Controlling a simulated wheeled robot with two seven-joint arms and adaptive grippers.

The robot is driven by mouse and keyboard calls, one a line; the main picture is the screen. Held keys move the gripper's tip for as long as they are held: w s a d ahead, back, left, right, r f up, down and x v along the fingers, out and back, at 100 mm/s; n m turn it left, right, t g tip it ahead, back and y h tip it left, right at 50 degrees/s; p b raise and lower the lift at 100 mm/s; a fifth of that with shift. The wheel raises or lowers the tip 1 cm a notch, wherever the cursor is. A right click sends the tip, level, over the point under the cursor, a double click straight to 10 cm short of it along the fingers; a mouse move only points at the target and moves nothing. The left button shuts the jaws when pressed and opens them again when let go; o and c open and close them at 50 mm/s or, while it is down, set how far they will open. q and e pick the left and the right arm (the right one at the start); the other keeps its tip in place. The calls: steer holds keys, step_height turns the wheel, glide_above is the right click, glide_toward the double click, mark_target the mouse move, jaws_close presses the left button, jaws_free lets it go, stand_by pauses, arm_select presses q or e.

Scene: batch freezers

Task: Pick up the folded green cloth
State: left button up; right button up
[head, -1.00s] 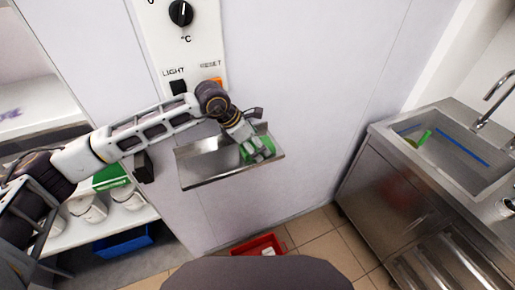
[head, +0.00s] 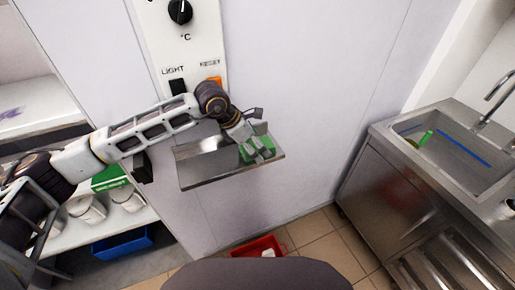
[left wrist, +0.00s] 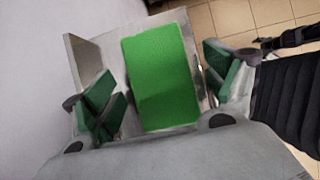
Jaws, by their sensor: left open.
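The folded green cloth (left wrist: 162,78) lies on the small steel wall shelf (left wrist: 88,58), as the left wrist view shows. In the head view, the cloth (head: 248,149) is partly hidden by my left gripper (head: 262,155), at the right end of the shelf (head: 205,172). My left gripper is open. In the left wrist view its green-padded fingers (left wrist: 160,92) stand on either side of the cloth, with a gap visible at each side. My right gripper is in neither view.
A control panel (head: 205,50) with a knob and switches is on the wall above the shelf. A steel sink unit (head: 375,175) stands at the right. A red crate (head: 238,252) sits on the floor below. A shelf unit with white tubs (head: 88,208) and a blue bin (head: 122,243) is at the left.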

arm_select(q)
steer(key=shift+c, duration=0.3)
steer(key=c, duration=1.1)
steer(key=shift+r+p, duration=0.15)
steer(key=shift+p, duration=0.15)
